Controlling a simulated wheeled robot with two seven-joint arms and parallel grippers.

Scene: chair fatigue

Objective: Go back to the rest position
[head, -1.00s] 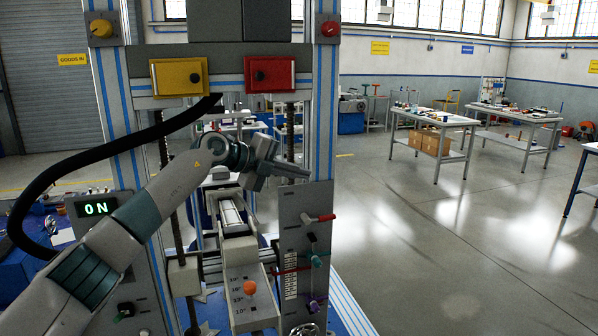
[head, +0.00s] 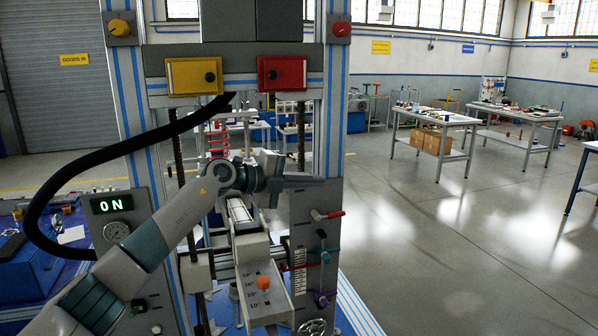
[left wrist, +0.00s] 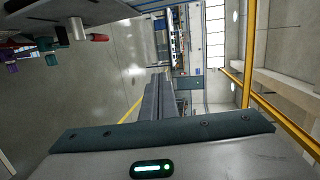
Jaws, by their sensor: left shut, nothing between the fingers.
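My left arm comes in from the left in the head view and reaches in front of the test machine (head: 332,120). My left gripper (head: 318,179) points to the right, in front of the machine's right column, above the red-handled lever (head: 328,215). Its fingers are shut with nothing between them. In the left wrist view the shut fingers (left wrist: 158,95) point out over open floor. My right gripper is in neither view.
The machine carries a yellow box (head: 194,76), a red box (head: 282,73), a lit ON display (head: 112,204) and an orange knob (head: 263,283). A black hose (head: 60,190) arcs at the left.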

